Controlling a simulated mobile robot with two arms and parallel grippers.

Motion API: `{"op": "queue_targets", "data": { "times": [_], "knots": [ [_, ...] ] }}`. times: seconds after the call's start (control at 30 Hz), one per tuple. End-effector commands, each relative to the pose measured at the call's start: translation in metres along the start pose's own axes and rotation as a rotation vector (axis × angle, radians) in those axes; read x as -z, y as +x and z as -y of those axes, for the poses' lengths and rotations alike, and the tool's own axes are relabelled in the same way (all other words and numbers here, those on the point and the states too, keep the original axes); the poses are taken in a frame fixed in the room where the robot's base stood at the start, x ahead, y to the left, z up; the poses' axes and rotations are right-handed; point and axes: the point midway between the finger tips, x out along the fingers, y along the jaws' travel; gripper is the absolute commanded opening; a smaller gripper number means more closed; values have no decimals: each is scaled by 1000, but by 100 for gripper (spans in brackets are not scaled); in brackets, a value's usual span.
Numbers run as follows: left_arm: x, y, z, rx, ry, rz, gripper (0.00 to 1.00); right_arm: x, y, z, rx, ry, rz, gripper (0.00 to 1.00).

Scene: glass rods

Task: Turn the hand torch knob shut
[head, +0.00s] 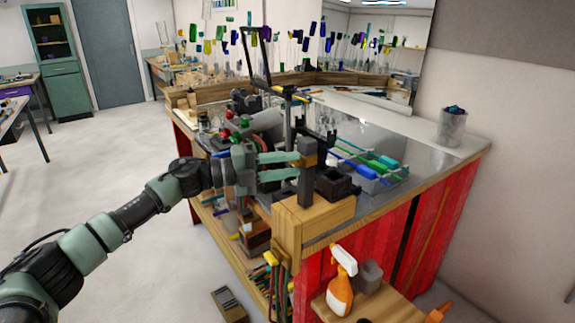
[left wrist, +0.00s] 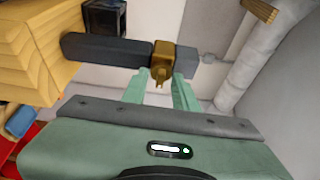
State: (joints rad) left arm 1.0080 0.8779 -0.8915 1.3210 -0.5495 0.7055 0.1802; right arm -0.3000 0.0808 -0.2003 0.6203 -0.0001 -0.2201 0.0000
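The hand torch shows in the head view as a dark grey upright bar (head: 305,187) on a wooden block (head: 315,218) at the bench's near corner. A brass collar (head: 308,153) sits around its upper part. In the left wrist view the bar (left wrist: 105,48) lies across the picture, and the brass knob (left wrist: 161,72) points towards my gripper. My left gripper (head: 298,165) reaches in from the left with its two green fingers apart. In the left wrist view its fingertips (left wrist: 161,82) are on either side of the knob; I cannot tell whether they touch it. My right gripper is not in view.
A dark square holder (head: 336,184) stands just right of the torch. A lathe-like machine (head: 265,122) stands behind my gripper. An orange spray bottle (head: 340,290) is below in front.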

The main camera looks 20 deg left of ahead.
Motion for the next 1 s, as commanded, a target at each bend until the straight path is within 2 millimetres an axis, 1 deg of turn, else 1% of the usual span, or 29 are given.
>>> {"op": "queue_targets", "data": {
  "times": [0.27, 0.37, 0.47, 0.7, 0.83, 1.0],
  "knots": [
    [0, 0, 0, 0, -1, 0, 31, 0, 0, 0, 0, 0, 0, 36],
    [-1, -6, -2, 0, -1, 2, 31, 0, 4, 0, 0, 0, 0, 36],
    [-1, -19, -4, -1, -1, 4, 31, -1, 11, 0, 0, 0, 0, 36],
    [-1, -60, -5, -2, -1, 3, 31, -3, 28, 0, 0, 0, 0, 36],
    [-1, -73, -3, -1, 0, 2, 31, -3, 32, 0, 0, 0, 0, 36],
    [0, -78, -1, 0, -1, 0, 31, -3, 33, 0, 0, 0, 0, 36]
  ]
}}
